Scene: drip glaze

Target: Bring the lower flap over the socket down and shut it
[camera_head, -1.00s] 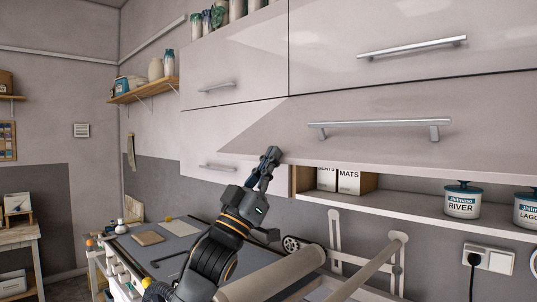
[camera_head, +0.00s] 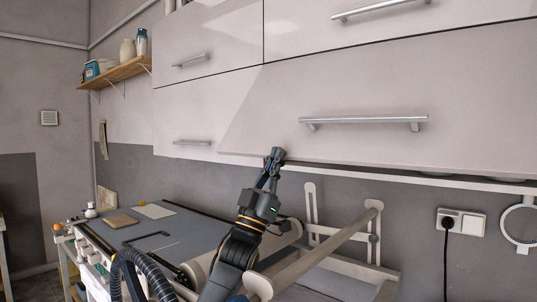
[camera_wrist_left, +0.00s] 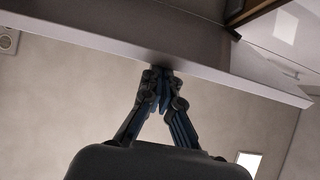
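The lower flap (camera_head: 345,85) over the socket is a wide pale panel with a bar handle (camera_head: 365,121). It is tilted out from the cabinet, its left edge slanting over the neighbouring front, with a narrow gap under its lower edge. My left gripper (camera_head: 275,154) is at the flap's lower edge near its left corner. In the left wrist view its fingers (camera_wrist_left: 160,76) come together at the tips, seemingly touching the flap's edge (camera_wrist_left: 110,42). I see nothing between them. The socket (camera_head: 461,222) with a black plug is on the wall below. My right gripper is out of view.
A round white ring (camera_head: 520,225) hangs on the wall at the right. Other closed cabinet fronts (camera_head: 205,52) lie left of and above the flap.

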